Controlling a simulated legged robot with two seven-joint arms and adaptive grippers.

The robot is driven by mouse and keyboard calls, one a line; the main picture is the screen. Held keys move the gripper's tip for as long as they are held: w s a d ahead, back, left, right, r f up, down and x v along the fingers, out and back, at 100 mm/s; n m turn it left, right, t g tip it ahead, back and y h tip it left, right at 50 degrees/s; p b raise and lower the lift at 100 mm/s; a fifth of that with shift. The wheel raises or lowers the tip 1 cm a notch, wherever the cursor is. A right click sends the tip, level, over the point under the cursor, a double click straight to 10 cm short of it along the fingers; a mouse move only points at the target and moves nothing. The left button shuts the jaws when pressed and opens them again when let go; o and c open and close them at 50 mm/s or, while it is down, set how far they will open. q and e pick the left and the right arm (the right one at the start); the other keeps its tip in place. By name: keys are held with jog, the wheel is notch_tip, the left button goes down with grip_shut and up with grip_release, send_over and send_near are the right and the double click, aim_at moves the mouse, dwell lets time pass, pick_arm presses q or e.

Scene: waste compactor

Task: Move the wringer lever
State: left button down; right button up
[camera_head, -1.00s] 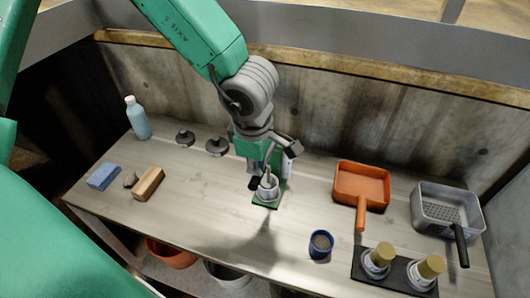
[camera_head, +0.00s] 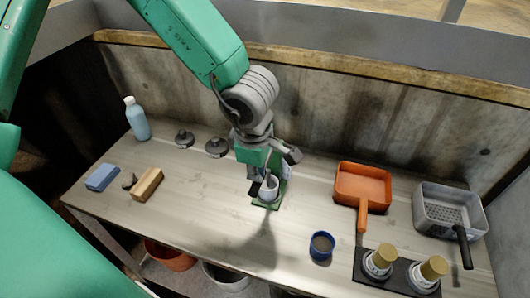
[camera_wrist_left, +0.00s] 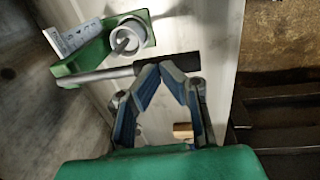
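The wringer (camera_head: 270,190) is a small green-based stand with a pale cylinder, near the middle of the bench in the head view. In the left wrist view the wringer (camera_wrist_left: 125,38) is at the upper left. Its lever (camera_wrist_left: 105,75) is a grey rod with a black handle (camera_wrist_left: 185,62), running across the picture. My left gripper (camera_wrist_left: 160,70) has its fingertips together right at the handle; they seem to touch it, with nothing visible between the fingers. In the head view my left gripper (camera_head: 258,182) is partly hidden behind its wrist. My right gripper is out of view.
To the right are an orange pan (camera_head: 362,183), a grey perforated basket (camera_head: 448,208), a blue cup (camera_head: 321,246) and two gold-topped pieces on a black plate (camera_head: 368,268). To the left are a bottle (camera_head: 138,120), a blue sponge (camera_head: 102,177) and a wooden brush (camera_head: 147,184). The bench's front middle is clear.

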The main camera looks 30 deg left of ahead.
pick_arm(q)
jog(key=shift+w+f+b, duration=0.1)
jog(key=shift+f+b, duration=0.4)
jog(key=shift+f, duration=0.5)
jog(key=shift+a+r, duration=0.1)
jog(key=shift+s+d+r+p, duration=0.1)
jog(key=shift+s+r+p, duration=0.25)
jog(key=shift+r+p, duration=0.2)
jog(key=shift+s+d+r+p, duration=0.1)
jog(key=shift+s+r+p, duration=0.2)
jog(key=shift+r+p, duration=0.25)
jog(key=r+p, duration=0.5)
jog(key=p, duration=0.1)
jog(key=shift+s+r, duration=0.3)
jog(key=shift+r, duration=0.1)
jog(key=shift+f, duration=0.1)
